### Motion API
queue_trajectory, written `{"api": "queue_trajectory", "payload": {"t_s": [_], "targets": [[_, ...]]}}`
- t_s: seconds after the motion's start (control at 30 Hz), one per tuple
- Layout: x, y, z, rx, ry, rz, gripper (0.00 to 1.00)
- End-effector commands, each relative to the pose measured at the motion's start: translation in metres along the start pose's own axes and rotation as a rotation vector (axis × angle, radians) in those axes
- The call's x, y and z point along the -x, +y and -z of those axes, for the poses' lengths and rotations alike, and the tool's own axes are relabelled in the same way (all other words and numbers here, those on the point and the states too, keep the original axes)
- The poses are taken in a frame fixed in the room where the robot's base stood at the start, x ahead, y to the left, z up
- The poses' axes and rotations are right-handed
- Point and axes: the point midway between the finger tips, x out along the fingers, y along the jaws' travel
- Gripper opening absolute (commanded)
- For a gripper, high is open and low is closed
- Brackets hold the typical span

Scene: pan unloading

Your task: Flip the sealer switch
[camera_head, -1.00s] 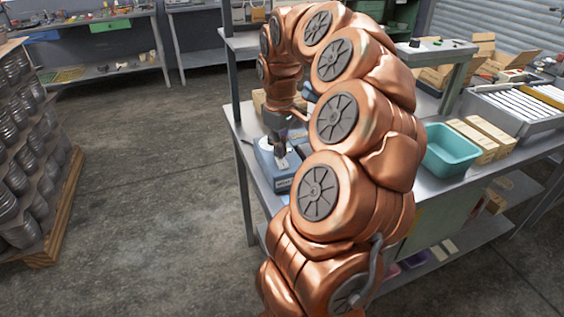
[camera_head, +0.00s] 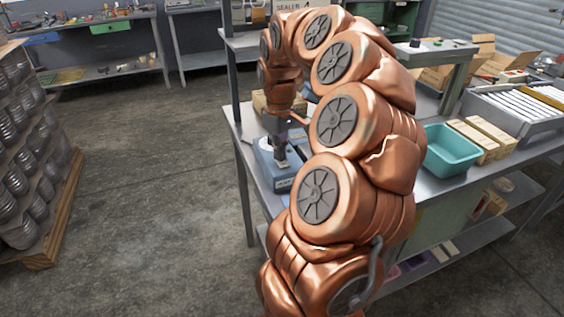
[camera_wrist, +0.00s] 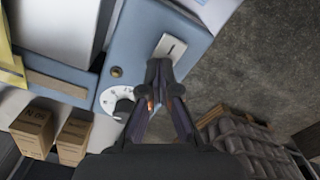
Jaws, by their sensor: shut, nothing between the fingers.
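The blue sealer (camera_head: 283,183) stands on the metal workbench, partly hidden by my arm. In the wrist view its blue face (camera_wrist: 143,50) shows a round white dial (camera_wrist: 116,103), a small brass-coloured knob (camera_wrist: 116,72) and a pale switch plate (camera_wrist: 172,46) with a dark slot. My gripper (camera_wrist: 158,66) is shut and empty, its fingertips just beside the lower edge of the switch plate. I cannot tell whether they touch it. In the head view my gripper (camera_head: 280,154) points down over the sealer.
Small boxes (camera_wrist: 33,130) stand near the sealer. A pallet of stacked cans (camera_head: 38,150) is at the left. The floor between is clear.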

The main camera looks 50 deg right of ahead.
Motion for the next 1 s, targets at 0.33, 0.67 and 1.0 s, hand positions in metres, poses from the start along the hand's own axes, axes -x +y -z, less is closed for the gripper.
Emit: {"api": "queue_trajectory", "payload": {"t_s": [0.33, 0.67, 1.0], "targets": [[0.012, 0.000, 0.000, 0.000, -0.002, 0.000, 0.00], [0.033, 0.000, 0.000, 0.000, -0.002, 0.001, 0.00], [0.055, 0.000, 0.000, 0.000, -0.001, 0.001, 0.00]]}}
